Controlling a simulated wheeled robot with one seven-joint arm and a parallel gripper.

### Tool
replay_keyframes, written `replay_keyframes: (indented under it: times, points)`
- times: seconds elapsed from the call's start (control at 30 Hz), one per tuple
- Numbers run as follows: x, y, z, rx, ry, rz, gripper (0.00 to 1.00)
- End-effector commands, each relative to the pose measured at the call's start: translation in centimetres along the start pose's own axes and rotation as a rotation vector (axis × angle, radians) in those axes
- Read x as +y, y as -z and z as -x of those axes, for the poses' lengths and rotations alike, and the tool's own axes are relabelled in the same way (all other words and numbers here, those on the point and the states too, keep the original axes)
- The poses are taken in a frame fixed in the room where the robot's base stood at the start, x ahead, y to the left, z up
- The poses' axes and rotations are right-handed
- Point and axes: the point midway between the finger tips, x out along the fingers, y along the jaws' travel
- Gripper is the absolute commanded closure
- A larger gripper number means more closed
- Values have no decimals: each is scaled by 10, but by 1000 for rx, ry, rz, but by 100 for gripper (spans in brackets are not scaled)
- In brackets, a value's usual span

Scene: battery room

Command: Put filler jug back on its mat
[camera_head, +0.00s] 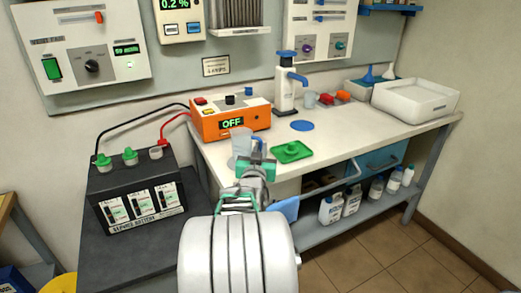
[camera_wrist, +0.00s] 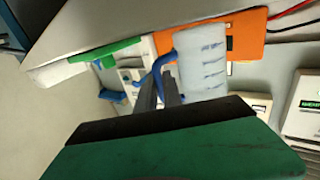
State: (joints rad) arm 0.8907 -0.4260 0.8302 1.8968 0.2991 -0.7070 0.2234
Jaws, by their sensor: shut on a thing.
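The filler jug is a translucent whitish cup with a blue handle. It shows in the head view (camera_head: 240,142) in front of the orange charger and large in the wrist view (camera_wrist: 203,62), with dark level marks. My gripper (camera_head: 256,162) is shut on the jug's blue handle; its dark fingers also show in the wrist view (camera_wrist: 162,92). The jug looks upright in the head view; I cannot tell its exact height over the bench. A flat round blue mat (camera_head: 302,126) lies bare on the bench, right of and beyond the jug.
A green tray (camera_head: 291,152) lies at the bench's front edge, right of my gripper. The orange charger (camera_head: 231,122) reads OFF. A white and blue dispenser (camera_head: 286,85) stands behind the mat. A black battery (camera_head: 138,190) stands left. The bench's right front is clear.

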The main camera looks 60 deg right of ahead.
Motion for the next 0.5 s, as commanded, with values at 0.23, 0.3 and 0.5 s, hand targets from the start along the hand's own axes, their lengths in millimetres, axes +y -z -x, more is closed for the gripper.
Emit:
replay_keyframes:
  times: [0.23, 0.3, 0.5]
  points:
    - [0, -5, 0, 1, 0, 0, 100]
    - [0, -6, 0, 1, 0, 0, 100]
    - [0, -7, 0, 1, 0, 0, 82]
